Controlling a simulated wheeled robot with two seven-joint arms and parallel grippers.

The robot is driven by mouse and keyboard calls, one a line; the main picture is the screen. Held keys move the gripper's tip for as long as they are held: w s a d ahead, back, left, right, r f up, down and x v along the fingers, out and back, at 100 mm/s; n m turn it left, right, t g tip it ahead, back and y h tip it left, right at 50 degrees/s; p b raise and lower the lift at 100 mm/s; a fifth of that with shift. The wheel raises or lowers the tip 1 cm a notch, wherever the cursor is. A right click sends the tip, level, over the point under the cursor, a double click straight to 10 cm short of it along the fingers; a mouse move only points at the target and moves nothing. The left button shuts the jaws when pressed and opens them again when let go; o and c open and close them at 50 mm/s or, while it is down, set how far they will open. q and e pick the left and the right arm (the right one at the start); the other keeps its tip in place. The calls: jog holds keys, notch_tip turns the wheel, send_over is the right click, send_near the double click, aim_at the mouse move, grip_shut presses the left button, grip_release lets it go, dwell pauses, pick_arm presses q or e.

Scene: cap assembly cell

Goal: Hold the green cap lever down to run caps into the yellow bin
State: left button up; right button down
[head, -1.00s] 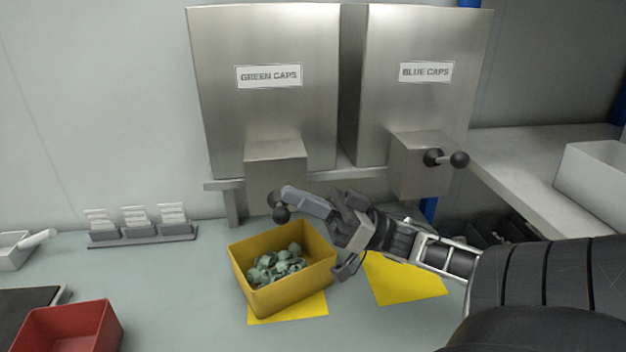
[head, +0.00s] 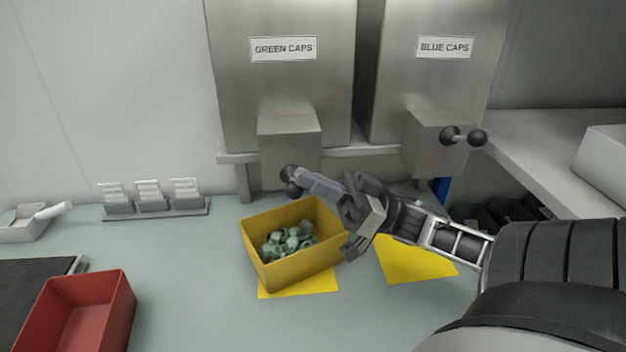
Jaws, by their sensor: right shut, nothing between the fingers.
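The green caps dispenser (head: 285,95) stands at the back with its spout box (head: 288,140) below the label. Its lever with dark ball knobs (head: 290,174) shows in front of the spout, pointing down. The yellow bin (head: 303,267) stands below, holding several pale green caps (head: 288,241). My right gripper (head: 308,182) is shut and empty, its fingertips at the lever's knobs, above the bin's back edge. I cannot tell how firmly it touches the knobs. My left gripper is out of view.
A blue caps dispenser (head: 432,75) stands to the right, its lever (head: 462,136) sticking out sideways. A bare yellow mat (head: 418,262) lies right of the bin. A red bin (head: 88,315) stands at front left, and a card rack (head: 155,209) behind. The counter between is clear.

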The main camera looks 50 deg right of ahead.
jog(key=shift+f+n, duration=0.15)
jog(key=shift+n, duration=0.25)
jog(key=shift+s+a+f+n+g+y+b, duration=0.1)
jog(key=shift+f+n+g+y+b, duration=0.35)
jog(key=shift+n, duration=0.4)
jog(key=shift+s+a+f+n+g+y+b, duration=0.1)
jog(key=shift+f+n+g+y+b, duration=0.25)
jog(key=shift+n+g, duration=0.4)
pick_arm(q)
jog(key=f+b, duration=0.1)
jog(key=b, duration=0.1)
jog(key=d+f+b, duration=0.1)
jog(key=b, duration=0.1)
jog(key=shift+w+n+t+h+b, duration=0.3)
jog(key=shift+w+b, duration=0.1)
pick_arm(e)
notch_tip(320, 180, down, 4)
jog(key=n+g+y, duration=0.1)
jog(key=n+g, duration=0.2)
jog(key=n, duration=0.2)
jog(key=n+g+y, duration=0.1)
jog(key=n+g, duration=0.2)
jog(key=n, duration=0.3)
jog(key=shift+g, duration=0.4)
